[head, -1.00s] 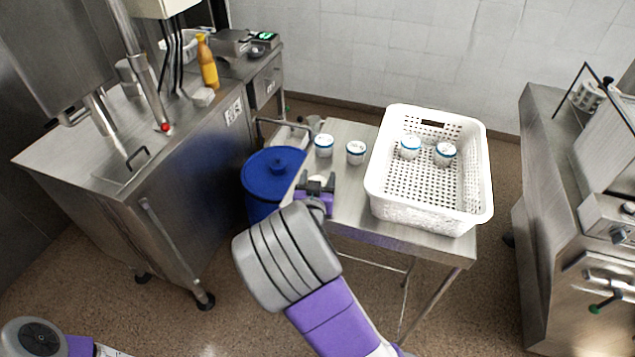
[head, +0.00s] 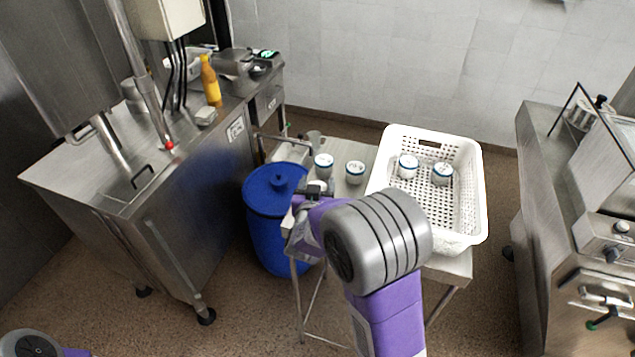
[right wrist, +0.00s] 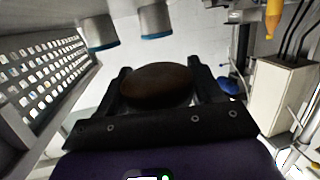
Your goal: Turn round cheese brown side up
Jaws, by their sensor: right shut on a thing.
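The round cheese (right wrist: 156,85) shows its brown face toward the camera in the right wrist view, between the two black fingers. In the head view a small pale part of it (head: 317,185) shows at the tip of my right gripper (head: 311,192), over the left end of the small steel table. My right gripper (right wrist: 157,88) is shut on the cheese. My own wrist and forearm hide much of the gripper in the head view. My left gripper is out of view; only part of my left arm shows at the bottom left.
Two white round items with blue bands, one on the left (head: 323,166) and one on the right (head: 355,172), stand on the steel table (head: 342,150). Two similar ones sit in the white perforated basket (head: 478,190). A blue barrel (head: 262,225) stands left of the table.

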